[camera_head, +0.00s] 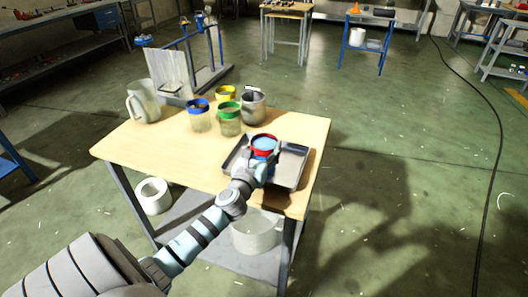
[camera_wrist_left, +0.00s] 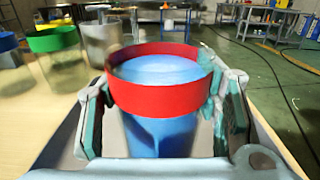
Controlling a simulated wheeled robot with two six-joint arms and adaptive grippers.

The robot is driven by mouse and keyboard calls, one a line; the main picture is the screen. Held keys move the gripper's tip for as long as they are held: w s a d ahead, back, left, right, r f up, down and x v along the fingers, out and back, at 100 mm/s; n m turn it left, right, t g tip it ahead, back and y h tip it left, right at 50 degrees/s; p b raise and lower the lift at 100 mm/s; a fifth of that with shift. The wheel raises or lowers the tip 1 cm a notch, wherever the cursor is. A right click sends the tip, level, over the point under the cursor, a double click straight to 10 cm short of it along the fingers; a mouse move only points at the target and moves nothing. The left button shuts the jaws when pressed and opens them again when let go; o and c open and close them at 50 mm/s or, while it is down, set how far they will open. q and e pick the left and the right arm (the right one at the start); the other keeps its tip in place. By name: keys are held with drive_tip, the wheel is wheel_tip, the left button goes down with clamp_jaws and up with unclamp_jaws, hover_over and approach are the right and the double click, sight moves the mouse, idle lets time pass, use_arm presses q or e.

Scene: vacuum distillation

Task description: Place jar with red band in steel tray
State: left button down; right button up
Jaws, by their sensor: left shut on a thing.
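The jar with the red band (camera_head: 264,141) holds blue contents and stands upright. My left gripper (camera_head: 258,165) is shut on it. In the left wrist view the jar (camera_wrist_left: 160,85) sits between the two fingers, which touch its sides below and at the band. The steel tray (camera_head: 293,165) lies at the front right of the wooden table (camera_head: 150,150), and the jar is over its left part. My arm hides part of the tray and the jar's base, so I cannot tell whether the jar touches the tray floor. The right gripper is not in view.
Jars with a blue band (camera_head: 199,115), a green band (camera_head: 229,119) and a yellow band (camera_head: 226,93) stand behind the tray. A metal cup (camera_head: 253,107) stands close by, and a pitcher (camera_head: 143,101) is at the back left. The table's front left is clear.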

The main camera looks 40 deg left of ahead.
use_arm(q)
drive_tip(key=shift+r, duration=0.1)
drive_tip(key=c, duration=0.7)
unclamp_jaws()
drive_tip(key=shift+o, duration=0.7)
drive_tip(key=shift+r, duration=0.1)
drive_tip(key=v, duration=1.2)
drive_tip(key=shift+p, duration=0.4)
